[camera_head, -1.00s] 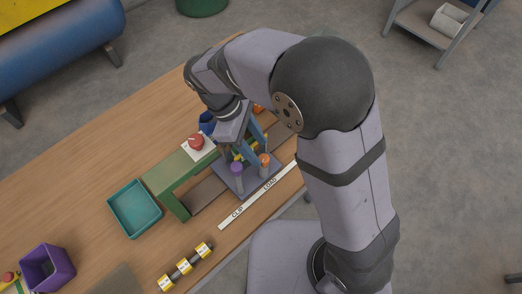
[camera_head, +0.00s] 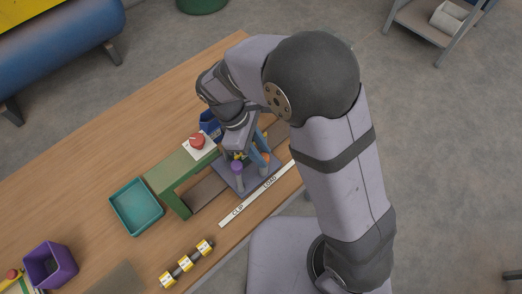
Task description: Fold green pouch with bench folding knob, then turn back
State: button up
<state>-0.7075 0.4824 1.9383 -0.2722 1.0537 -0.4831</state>
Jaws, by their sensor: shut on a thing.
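My gripper (camera_head: 244,148) is low over the grey-purple plate (camera_head: 257,181) of the bench fixture, its tips partly hidden by its own body. It is shut at the fixture, seemingly on the folding knob, whose grip I cannot see clearly. A purple-topped post (camera_head: 237,168) and an orange-topped post (camera_head: 265,158) stand on the plate beside the fingers. Small yellow parts show close to the fingertips. I cannot make out the green pouch.
A teal tray (camera_head: 136,207), a blue bin (camera_head: 209,122), a purple bin (camera_head: 49,265) and yellow-banded rollers (camera_head: 186,263) are on the bench. A white CLIP/LOAD strip (camera_head: 252,197) runs along the front.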

jog(key=shift+w+r+m+g+p, duration=0.15)
jog(key=shift+m+g+p, duration=0.35)
jog(key=shift+m, duration=0.5)
jog(key=m, duration=0.2)
jog(key=shift+m+g+y+p, duration=0.3)
jog(key=shift+y, duration=0.1)
jog(key=o, duration=1)
jog(key=shift+o, duration=0.2)
jog(key=shift+w+a+r+b, duration=0.2)
jog(key=shift+r+b, duration=0.1)
jog(key=shift+r, duration=0.05)
jog(key=b+v, duration=0.1)
jog(key=v, duration=0.5)
jog(key=shift+b, duration=0.4)
jog(key=shift+r, duration=0.1)
